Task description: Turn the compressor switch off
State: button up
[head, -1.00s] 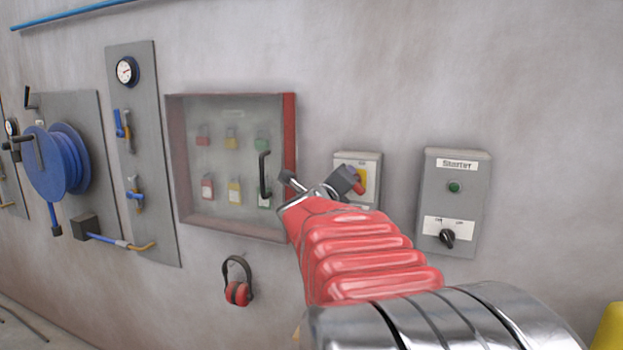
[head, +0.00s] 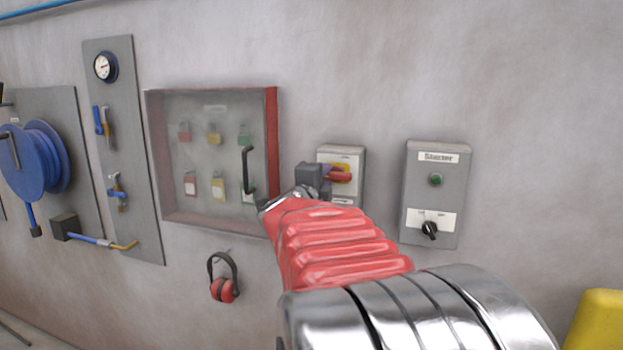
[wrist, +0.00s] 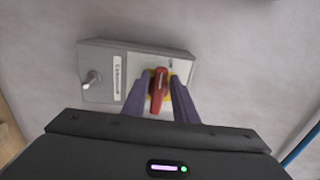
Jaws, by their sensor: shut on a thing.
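The compressor switch is a small grey box (head: 350,156) on the wall with a red handle (head: 340,174) on a yellow plate (head: 345,163). In the head view the handle points sideways, roughly level. In the wrist view the box (wrist: 120,62) has a white label too blurred to read surely, and the red handle (wrist: 158,90) sits between my two fingers. My gripper (wrist: 157,84) is shut on the red handle. In the head view my gripper (head: 314,176) is at the left of the box, and my arm hides its lower part.
A starter box (head: 436,190) with a green button and black knob is to the right. A red-framed padlock cabinet (head: 272,130) with a black handle is close on the left. Ear defenders (head: 224,280) hang below it. The wall above is clear.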

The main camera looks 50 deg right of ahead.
jog(key=shift+f, duration=0.35)
jog(key=o, duration=0.7)
jog(key=shift+o, duration=0.5)
jog(key=shift+r, duration=0.1)
jog(key=shift+r, duration=0.1)
jog(key=shift+s+a+r, duration=0.1)
jog(key=shift+s+a, duration=0.1)
jog(key=shift+a, duration=0.3)
jog(key=v, duration=1.2)
jog(key=shift+s+a, duration=0.2)
jog(key=shift+a, duration=0.1)
